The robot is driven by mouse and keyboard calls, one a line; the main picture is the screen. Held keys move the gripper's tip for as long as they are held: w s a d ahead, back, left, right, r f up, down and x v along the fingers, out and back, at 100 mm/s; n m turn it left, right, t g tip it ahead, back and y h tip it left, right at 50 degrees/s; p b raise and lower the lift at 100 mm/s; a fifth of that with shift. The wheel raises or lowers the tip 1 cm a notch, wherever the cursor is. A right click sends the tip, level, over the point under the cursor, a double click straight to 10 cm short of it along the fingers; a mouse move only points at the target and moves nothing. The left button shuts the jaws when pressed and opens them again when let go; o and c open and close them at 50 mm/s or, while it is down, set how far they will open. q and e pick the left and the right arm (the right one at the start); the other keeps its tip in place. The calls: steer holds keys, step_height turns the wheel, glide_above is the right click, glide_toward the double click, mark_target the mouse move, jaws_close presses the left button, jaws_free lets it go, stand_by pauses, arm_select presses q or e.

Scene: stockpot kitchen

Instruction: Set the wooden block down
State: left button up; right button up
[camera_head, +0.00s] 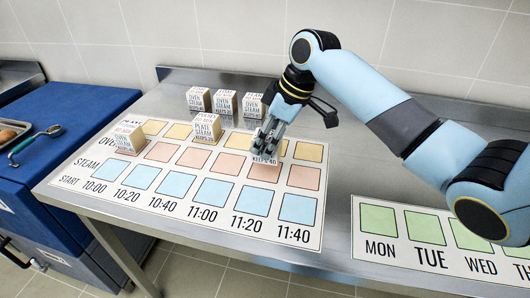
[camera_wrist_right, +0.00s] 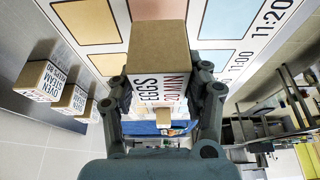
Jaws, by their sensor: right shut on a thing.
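My right gripper (camera_head: 268,142) points down over the printed time chart (camera_head: 330,190) and is shut on a wooden block (camera_head: 264,158). In the right wrist view the wooden block (camera_wrist_right: 158,50) sits between the two fingers, its plain top showing and one side reading "EGGS 20 MIN". In the head view the block is over the pink row near the 11:20 column, mostly hidden by the fingers. I cannot tell whether its underside touches the chart. My left gripper is not in view.
Two lettered blocks stand on the chart, one at the left (camera_head: 129,138) and one near the middle (camera_head: 206,128). Several more, such as this one (camera_head: 199,99), stand in a row behind it. A weekday chart (camera_head: 380,222) lies to the right.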

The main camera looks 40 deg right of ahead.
steer(key=shift+w+a+f, duration=0.15)
steer(key=shift+f, duration=0.1)
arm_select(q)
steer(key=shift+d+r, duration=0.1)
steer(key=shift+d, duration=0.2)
arm_select(e)
steer(key=shift+f, duration=1.9)
steer(key=o, duration=1.3)
steer(key=shift+f, duration=0.1)
steer(key=shift+c, duration=0.2)
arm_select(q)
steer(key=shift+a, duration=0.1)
arm_select(e)
steer(key=v, duration=1.2)
